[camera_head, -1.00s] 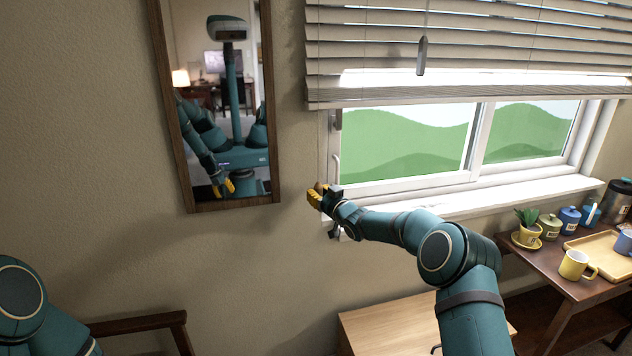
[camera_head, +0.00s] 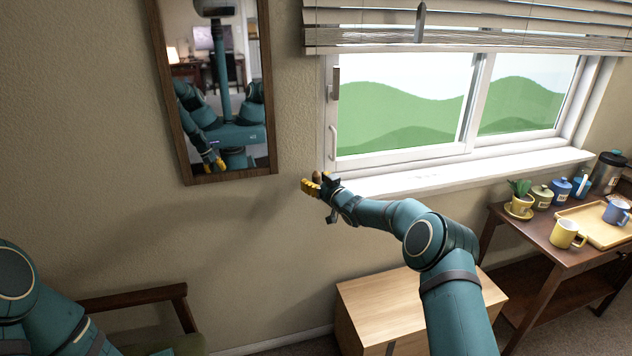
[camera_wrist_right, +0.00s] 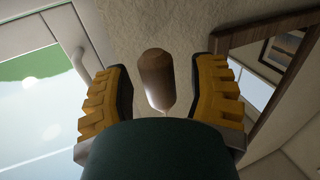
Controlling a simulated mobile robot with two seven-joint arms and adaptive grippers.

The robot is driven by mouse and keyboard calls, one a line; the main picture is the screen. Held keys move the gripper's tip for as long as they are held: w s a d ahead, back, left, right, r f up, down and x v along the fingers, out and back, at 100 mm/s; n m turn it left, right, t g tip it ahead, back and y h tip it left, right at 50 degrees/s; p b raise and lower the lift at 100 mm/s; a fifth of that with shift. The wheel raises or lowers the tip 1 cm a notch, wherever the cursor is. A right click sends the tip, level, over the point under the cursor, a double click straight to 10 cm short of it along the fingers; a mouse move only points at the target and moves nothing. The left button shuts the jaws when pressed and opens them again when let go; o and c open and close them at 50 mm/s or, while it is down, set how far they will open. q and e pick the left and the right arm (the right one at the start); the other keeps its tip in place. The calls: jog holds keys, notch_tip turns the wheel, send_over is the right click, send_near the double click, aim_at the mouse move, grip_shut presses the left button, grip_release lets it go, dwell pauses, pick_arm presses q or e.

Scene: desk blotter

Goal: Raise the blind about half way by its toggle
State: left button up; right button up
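The toggle (camera_wrist_right: 156,80) is a brown wooden piece, seen in the right wrist view between the two yellow-padded fingers of my right gripper (camera_wrist_right: 162,95). The fingers are spread, with a gap on each side of the toggle. In the head view my right gripper (camera_head: 318,184) is near the window's lower left corner, and the toggle (camera_head: 317,177) shows small between its fingers. The blind (camera_head: 480,35) hangs level over the top of the window, and much of the glass below is uncovered. My left gripper is not directly in view.
A framed mirror (camera_head: 270,130) hangs left of the window and shows my reflection. A grey wand (camera_head: 420,20) hangs before the blind. A wooden cabinet (camera_head: 385,285) stands below. At right, a side table (camera_head: 520,235) holds mugs, a tray and jars.

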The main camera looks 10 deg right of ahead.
jog(key=shift+s, duration=0.1)
jog(key=v, duration=1.2)
dwell(0.5)
